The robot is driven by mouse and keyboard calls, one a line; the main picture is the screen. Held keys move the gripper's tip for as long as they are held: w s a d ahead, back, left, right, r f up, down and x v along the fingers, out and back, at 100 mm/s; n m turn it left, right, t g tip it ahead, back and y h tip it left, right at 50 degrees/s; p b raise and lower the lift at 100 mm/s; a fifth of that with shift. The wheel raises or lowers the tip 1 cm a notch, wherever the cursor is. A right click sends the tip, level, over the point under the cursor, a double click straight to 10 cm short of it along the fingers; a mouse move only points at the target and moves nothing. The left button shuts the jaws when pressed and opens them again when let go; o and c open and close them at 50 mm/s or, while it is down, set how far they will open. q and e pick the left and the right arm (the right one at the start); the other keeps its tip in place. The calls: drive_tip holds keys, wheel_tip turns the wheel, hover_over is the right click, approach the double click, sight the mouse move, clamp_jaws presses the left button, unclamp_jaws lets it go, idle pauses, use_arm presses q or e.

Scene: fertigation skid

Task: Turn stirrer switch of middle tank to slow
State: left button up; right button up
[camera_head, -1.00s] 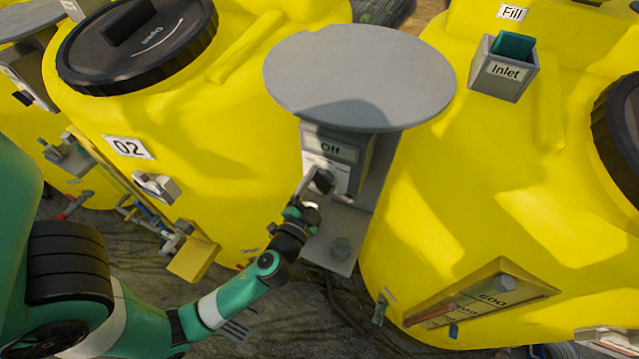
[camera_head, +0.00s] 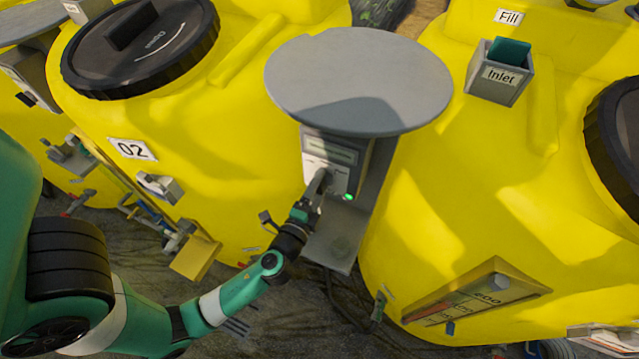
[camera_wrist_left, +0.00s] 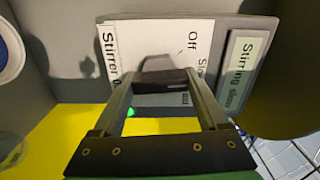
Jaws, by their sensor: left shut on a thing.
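The stirrer control box (camera_head: 350,150) is a grey panel under a round grey cover, beside the yellow tank marked 02 (camera_head: 170,180). My left gripper (camera_head: 319,188) is at the box front, shut on the stirrer switch. In the left wrist view, the dark grey switch knob (camera_wrist_left: 160,65) sits between the fingertips, partly hidden by them. The white label (camera_wrist_left: 150,50) reads "Stirrer", "Off" and a partly covered word starting with "Sl". The display (camera_wrist_left: 240,75) appears to read "Stirring slow". A green lamp (camera_head: 348,197) is lit on the box. My right gripper is not in view.
The round grey cover (camera_head: 358,75) overhangs the box. Another yellow tank (camera_head: 460,200) stands close on the right, with an inlet box (camera_head: 500,75). Valves and thin pipes (camera_head: 160,187) stick out from the left tank. Open floor lies below the box.

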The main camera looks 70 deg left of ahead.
use_arm(q)
drive_tip(key=shift+m, duration=0.5)
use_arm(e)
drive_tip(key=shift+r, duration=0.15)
use_arm(q)
drive_tip(key=o, duration=1.3)
drive_tip(key=shift+c, duration=0.2)
